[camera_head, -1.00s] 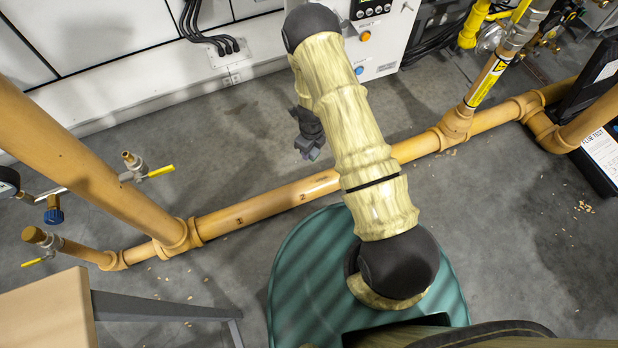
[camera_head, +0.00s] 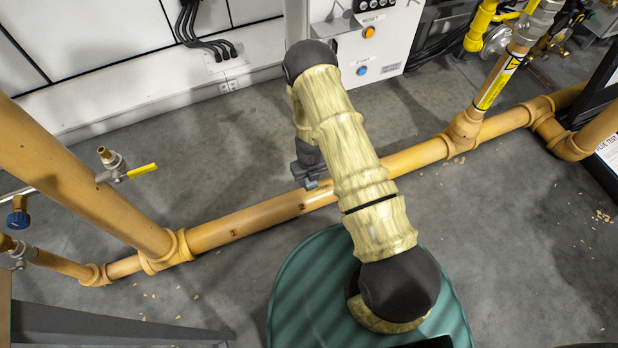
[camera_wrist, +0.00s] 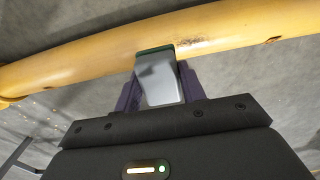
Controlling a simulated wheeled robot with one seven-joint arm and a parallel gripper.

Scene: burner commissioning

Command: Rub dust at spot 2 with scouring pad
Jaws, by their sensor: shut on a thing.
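My gripper (camera_head: 311,178) is down at the long yellow pipe (camera_head: 262,216), just to the right of the dark mark "2" (camera_head: 302,206). In the wrist view my gripper (camera_wrist: 160,82) is shut on the scouring pad (camera_wrist: 158,84), a grey block with a dark green edge. The green edge overlaps the pipe's near side; I cannot tell whether it touches. A dark dusty smudge (camera_wrist: 192,44) lies on the pipe just right of the pad's tip. Mark "1" (camera_head: 235,232) is further left on the pipe. My arm hides the pipe right of the gripper.
A smaller dark mark (camera_wrist: 272,40) lies further right on the pipe. A valve with a yellow handle (camera_head: 140,171) stands behind the pipe at left. A white control cabinet (camera_head: 375,50) stands behind my arm. The grey floor (camera_head: 210,150) behind the pipe is clear.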

